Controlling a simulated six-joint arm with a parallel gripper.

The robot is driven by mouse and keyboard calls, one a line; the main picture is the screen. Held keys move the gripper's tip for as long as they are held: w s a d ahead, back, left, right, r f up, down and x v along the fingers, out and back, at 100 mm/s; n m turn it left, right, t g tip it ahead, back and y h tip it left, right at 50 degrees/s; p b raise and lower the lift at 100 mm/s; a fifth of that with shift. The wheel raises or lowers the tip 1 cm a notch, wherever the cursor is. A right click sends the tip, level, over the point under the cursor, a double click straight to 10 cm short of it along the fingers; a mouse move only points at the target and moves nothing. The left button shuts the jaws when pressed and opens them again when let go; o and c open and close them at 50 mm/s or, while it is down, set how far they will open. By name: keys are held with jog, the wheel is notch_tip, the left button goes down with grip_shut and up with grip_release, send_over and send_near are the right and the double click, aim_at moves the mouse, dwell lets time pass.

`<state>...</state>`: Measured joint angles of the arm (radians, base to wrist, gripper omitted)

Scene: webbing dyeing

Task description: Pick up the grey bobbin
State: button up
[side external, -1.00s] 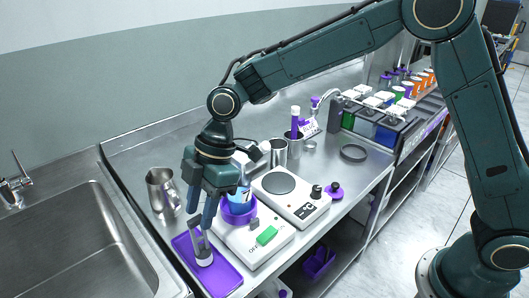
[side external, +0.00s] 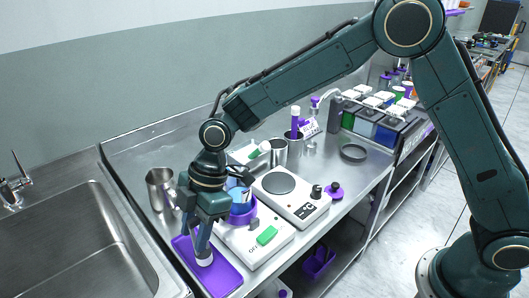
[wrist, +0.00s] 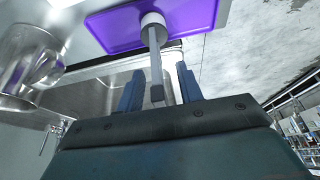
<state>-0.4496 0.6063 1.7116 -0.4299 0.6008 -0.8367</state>
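The grey bobbin (side external: 204,260) stands on the purple tray (side external: 223,281) at the front left of the bench. It shows a pale round base and a thin grey stem. In the wrist view the bobbin's base (wrist: 153,27) is against the tray (wrist: 104,30), and its stem reaches back toward my gripper (wrist: 159,90). The two blue fingers are apart, with the stem between them and a visible gap on each side. In the side view my gripper (side external: 203,238) is just above the bobbin's base and hides most of the stem.
A metal pitcher (side external: 160,189) stands left of my gripper. A white scale (side external: 257,243) with a purple ring (side external: 242,215) stands close on the right, with a hotplate (side external: 292,200) beyond it. The sink (side external: 75,250) lies at the left.

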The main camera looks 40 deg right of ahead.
grip_shut()
jog(key=shift+r, duration=0.1)
dwell(0.3)
notch_tip(320, 180, up, 20)
dwell(0.8)
dwell(0.5)
jog(key=w+d+f, duration=0.2)
jog(key=w+d, duration=0.1)
jog(key=d, duration=1)
jog(key=shift+w+f, duration=0.2)
